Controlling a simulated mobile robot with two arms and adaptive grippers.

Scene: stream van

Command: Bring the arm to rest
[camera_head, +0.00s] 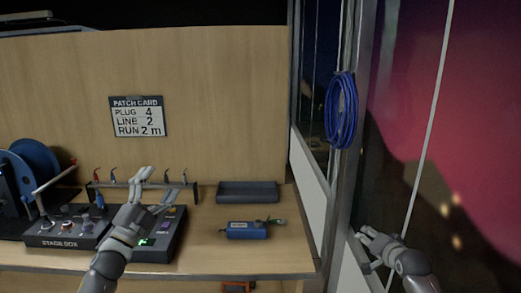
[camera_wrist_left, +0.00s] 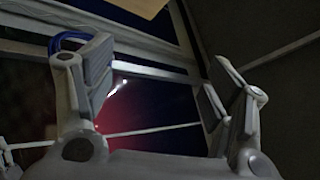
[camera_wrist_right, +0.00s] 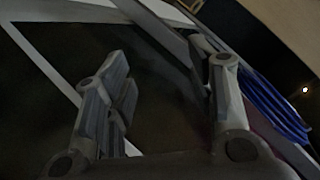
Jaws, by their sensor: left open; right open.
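My left gripper (camera_head: 146,190) is open and empty, raised in front of the workbench in the head view. It covers part of the stage box and the device beside it. Its two spread fingers also show in the left wrist view (camera_wrist_left: 155,95), with nothing between them. My right gripper (camera_head: 368,245) is open at the lower right of the head view, in front of the window. Its spread fingers also show in the right wrist view (camera_wrist_right: 165,95), with nothing between them.
On the bench are the stage box (camera_head: 62,233), a dark tray (camera_head: 247,192), a blue device (camera_head: 246,230), a rack of cables (camera_head: 100,184) and a blue reel (camera_head: 38,165). A blue cable coil (camera_head: 329,115) hangs by the window post. The bench's right front (camera_head: 275,262) is clear.

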